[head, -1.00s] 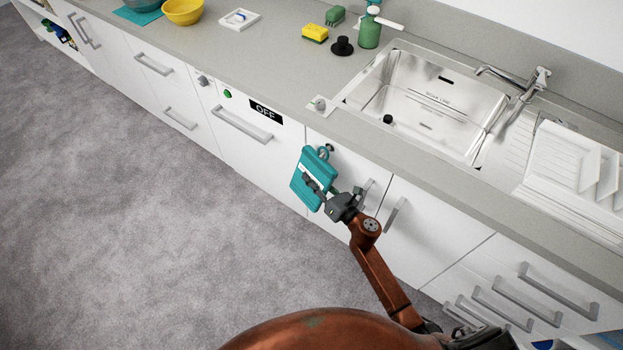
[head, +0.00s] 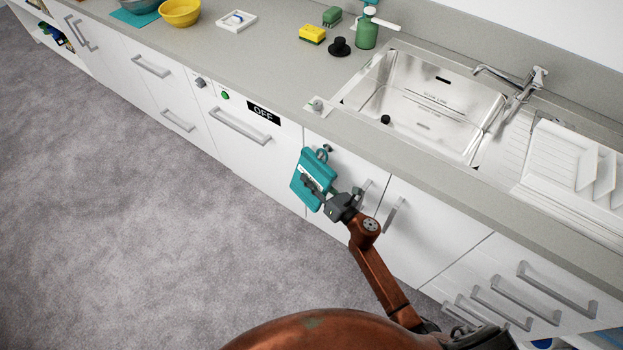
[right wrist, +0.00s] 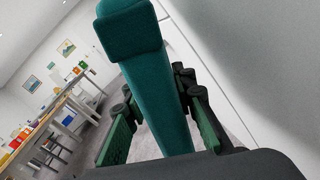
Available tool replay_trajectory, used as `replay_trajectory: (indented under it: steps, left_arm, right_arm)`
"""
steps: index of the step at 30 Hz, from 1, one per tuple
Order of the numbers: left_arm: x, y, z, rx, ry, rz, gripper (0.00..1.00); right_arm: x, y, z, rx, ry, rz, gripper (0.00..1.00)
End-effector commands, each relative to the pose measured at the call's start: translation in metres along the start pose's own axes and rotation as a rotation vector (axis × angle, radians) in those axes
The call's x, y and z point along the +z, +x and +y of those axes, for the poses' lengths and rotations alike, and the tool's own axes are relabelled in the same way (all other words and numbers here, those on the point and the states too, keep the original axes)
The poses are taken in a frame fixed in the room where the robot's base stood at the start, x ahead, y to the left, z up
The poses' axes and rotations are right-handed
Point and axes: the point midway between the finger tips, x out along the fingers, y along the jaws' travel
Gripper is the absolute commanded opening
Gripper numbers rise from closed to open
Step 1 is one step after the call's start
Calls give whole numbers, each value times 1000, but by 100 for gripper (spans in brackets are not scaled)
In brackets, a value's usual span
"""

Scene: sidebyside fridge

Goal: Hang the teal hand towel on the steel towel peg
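The teal hand towel (head: 301,191) hangs folded in front of the white cabinet door under the counter. Its loop (head: 322,154) is at the steel towel peg (head: 328,148); whether the loop is fully over the peg is too small to tell. My right gripper (head: 310,183) is at the towel, with a dark finger across its front. In the right wrist view the towel (right wrist: 150,75) stands between the two fingers of my right gripper (right wrist: 160,115). A gap shows beside the left finger, so the gripper looks open around it. The peg is not visible there. My left gripper is not in view.
Cabinet handles (head: 392,214) stick out right of the towel. The counter above holds a sink (head: 430,100), a yellow sponge (head: 312,33), a green soap bottle (head: 366,32) and a yellow bowl (head: 180,12). The grey floor at left is clear.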

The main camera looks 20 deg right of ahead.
Motion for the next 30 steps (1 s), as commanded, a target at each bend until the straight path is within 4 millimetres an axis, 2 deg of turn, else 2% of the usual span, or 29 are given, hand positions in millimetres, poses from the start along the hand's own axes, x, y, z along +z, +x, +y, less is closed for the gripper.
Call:
replay_trajectory:
  steps: [5,16,20,30]
  left_arm:
    - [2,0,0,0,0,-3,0]
    - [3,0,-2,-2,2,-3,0]
    - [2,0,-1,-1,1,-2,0]
    - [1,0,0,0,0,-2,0]
  right_arm:
    - [0,0,0,0,0,0,38]
    - [-1,-6,-1,-1,0,2,39]
    - [-2,-25,-1,-2,0,2,39]
    - [-1,-93,0,-2,0,2,39]
